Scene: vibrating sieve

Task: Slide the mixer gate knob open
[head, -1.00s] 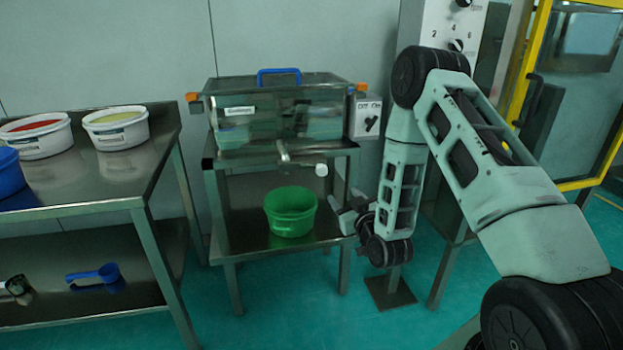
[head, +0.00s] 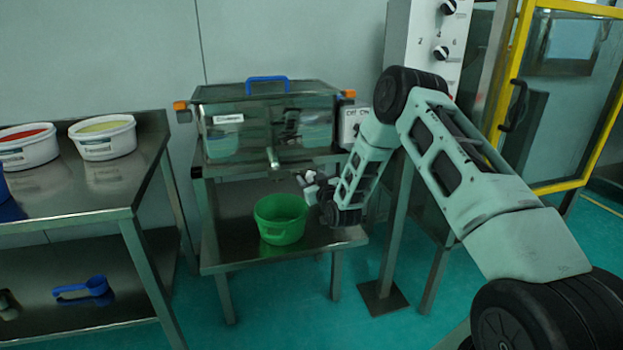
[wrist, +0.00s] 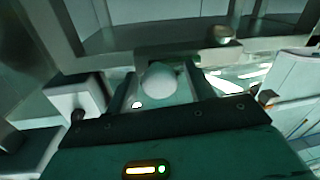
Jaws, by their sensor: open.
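The mixer (head: 265,125) is a steel box with a clear front, standing on a steel table. A short metal gate fitting (head: 272,157) sits below its front. The round white gate knob (wrist: 160,82) shows in the wrist view, in front of my gripper and roughly centred between its sides. In the head view the knob is hard to tell apart from my gripper (head: 310,182), which is just below the mixer's front edge, right of the fitting. My gripper is open. I cannot tell whether its fingers touch the knob.
A green bucket (head: 281,219) stands on the lower shelf, close under my gripper. A switch box (head: 350,122) is on the mixer's right. A side table (head: 100,200) at left holds white tubs. A control post (head: 425,45) stands behind my arm.

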